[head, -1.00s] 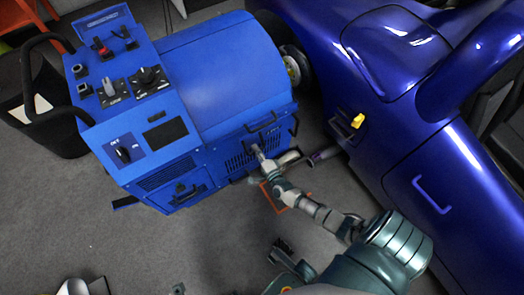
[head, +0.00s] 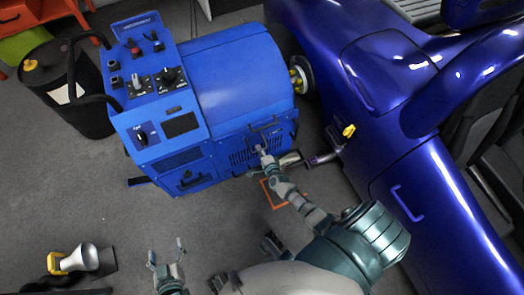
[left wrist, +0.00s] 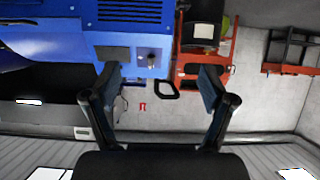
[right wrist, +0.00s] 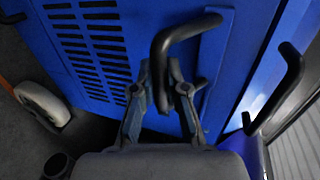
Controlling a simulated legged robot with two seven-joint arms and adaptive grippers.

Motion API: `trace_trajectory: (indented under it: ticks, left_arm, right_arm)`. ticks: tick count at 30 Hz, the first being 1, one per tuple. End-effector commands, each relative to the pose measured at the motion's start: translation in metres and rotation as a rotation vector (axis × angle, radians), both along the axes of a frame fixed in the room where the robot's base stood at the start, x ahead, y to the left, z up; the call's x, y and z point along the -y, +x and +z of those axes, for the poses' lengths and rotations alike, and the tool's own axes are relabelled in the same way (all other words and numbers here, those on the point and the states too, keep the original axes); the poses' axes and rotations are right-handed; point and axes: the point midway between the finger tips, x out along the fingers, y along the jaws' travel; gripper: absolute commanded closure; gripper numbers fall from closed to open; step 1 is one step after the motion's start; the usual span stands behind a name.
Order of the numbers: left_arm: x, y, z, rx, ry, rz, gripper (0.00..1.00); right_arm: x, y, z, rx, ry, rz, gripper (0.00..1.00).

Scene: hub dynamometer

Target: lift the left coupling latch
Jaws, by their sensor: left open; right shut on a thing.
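The blue dynamometer (head: 235,85) stands beside the blue car (head: 420,150). My right gripper (head: 262,152) is at the machine's lower vented side. In the right wrist view (right wrist: 160,65) it is shut on a black bent handle (right wrist: 190,30). My left gripper (head: 167,249) is open and empty above the floor, in front of the machine and apart from it. The left wrist view shows its spread fingers (left wrist: 160,85). A yellow lever (head: 348,131) and yellow hub parts (head: 297,80) show on the car side. I cannot tell which part is the left coupling latch.
A black drum (head: 50,90) stands left of the machine. A yellow-and-black tool with a pale cone (head: 85,258) lies at the lower left. A pipe (head: 322,158) and an orange floor outline (head: 272,195) lie near my right arm.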

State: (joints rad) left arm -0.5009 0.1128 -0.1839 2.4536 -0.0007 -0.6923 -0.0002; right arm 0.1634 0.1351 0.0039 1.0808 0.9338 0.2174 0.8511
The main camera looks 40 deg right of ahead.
Motion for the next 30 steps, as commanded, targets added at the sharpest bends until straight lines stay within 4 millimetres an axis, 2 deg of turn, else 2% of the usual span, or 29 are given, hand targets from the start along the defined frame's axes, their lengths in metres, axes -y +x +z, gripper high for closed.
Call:
trace_trajectory:
  ticks: [12, 21, 30]
  left_arm:
    - [-0.027, -0.068, -0.040, -0.450, 0.114, 0.019, 0.17]
    - [-0.043, -0.114, -0.050, -0.687, 0.168, 0.031, 0.17]
    - [-0.051, -0.139, -0.052, -0.806, 0.194, 0.037, 0.17]
  right_arm:
    - [-0.005, -0.012, 0.028, -0.005, 0.004, 0.002, 1.00]
    - [-0.004, -0.011, 0.046, -0.001, 0.002, 0.002, 1.00]
    - [-0.003, -0.008, 0.055, 0.003, 0.001, 0.000, 1.00]
